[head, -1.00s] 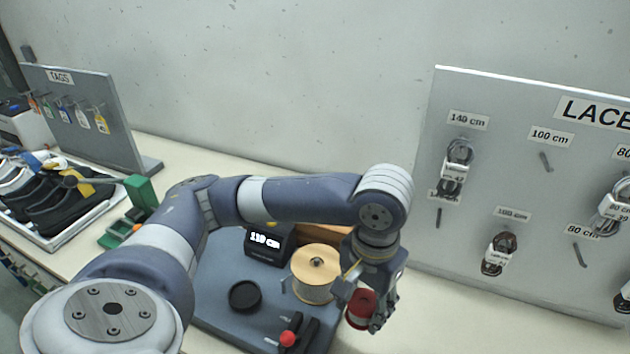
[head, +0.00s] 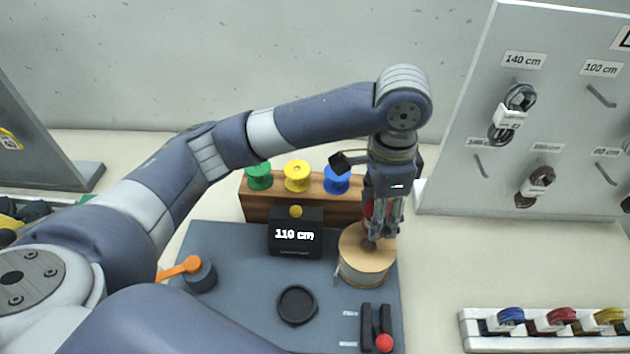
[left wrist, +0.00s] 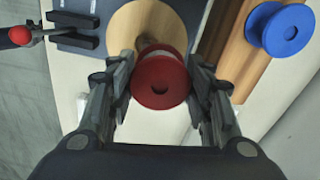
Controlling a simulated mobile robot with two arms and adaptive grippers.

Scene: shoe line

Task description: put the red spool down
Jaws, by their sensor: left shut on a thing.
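My left gripper (head: 383,234) is shut on the red spool (left wrist: 160,82); the spool sits between its two fingers in the left wrist view. In the head view only a sliver of the red spool (head: 368,210) shows between the fingers. The gripper points down, and in the picture it overlaps the back of a large spool with a wooden top (head: 366,250). I cannot tell whether they touch. A wooden rack (head: 258,208) stands behind, and its right end is hidden by the gripper. My right gripper is not in view.
Green (head: 259,176), yellow (head: 297,176) and blue (head: 336,180) spools stand on the rack. A black display (head: 296,240) reads 110 cm. A red-knobbed lever (head: 384,342), a black round dish (head: 297,305) and an orange-handled crank (head: 200,275) are on the grey base. A lace board (head: 460,190) stands right.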

